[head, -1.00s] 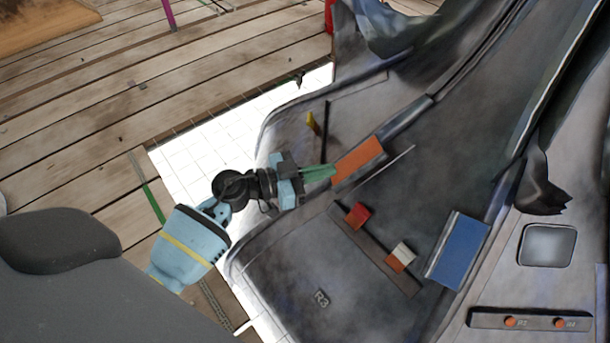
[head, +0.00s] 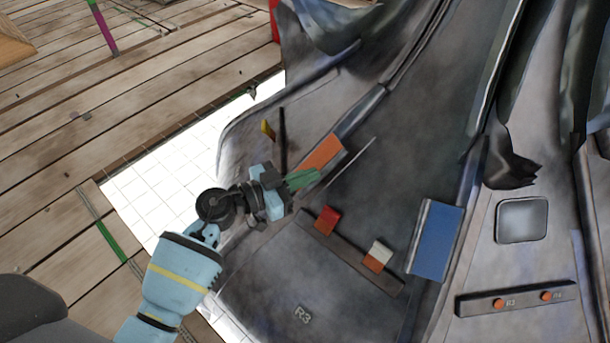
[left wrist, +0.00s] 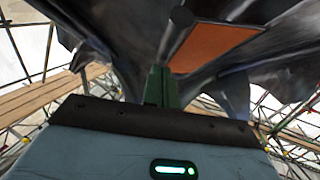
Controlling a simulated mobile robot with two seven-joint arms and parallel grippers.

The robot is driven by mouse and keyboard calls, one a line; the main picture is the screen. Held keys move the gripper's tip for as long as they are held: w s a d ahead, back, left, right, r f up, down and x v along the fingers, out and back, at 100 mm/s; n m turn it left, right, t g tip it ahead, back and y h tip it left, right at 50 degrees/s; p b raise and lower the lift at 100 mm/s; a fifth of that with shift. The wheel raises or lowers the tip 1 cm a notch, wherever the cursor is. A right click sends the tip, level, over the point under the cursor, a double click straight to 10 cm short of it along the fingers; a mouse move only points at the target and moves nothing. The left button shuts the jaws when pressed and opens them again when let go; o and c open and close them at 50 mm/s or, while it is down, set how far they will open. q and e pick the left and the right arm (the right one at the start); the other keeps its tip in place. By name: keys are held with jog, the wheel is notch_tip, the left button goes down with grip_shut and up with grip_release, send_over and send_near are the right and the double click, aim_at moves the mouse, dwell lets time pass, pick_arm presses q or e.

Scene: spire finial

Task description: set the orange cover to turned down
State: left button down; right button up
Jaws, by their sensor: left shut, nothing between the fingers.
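The orange cover (head: 322,156) is a flat orange rectangle on the dark grey panel of the spire, near the middle of the head view. It also shows in the left wrist view (left wrist: 212,47), above and to the right of my fingers. My left gripper (head: 304,179) has green fingers, shut and empty, at the lower left edge of the cover. I cannot tell whether the fingertips touch it. In the left wrist view the fingers (left wrist: 160,84) point up toward the dark surface. My right gripper is not in view.
A red block (head: 327,219) and a white-and-orange block (head: 378,256) sit on a dark bar right of my left gripper. A blue cover (head: 437,238) is farther right.

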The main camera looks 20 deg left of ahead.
pick_arm(q)
jog(key=shift+d+f+t+y+p, duration=0.3)
jog(key=shift+d+t+y+p, duration=0.25)
jog(key=shift+p, duration=0.6)
jog(key=shift+w+d+f+p, duration=0.1)
jog(key=shift+d+f+p, duration=0.25)
jog(key=shift+f, duration=0.2)
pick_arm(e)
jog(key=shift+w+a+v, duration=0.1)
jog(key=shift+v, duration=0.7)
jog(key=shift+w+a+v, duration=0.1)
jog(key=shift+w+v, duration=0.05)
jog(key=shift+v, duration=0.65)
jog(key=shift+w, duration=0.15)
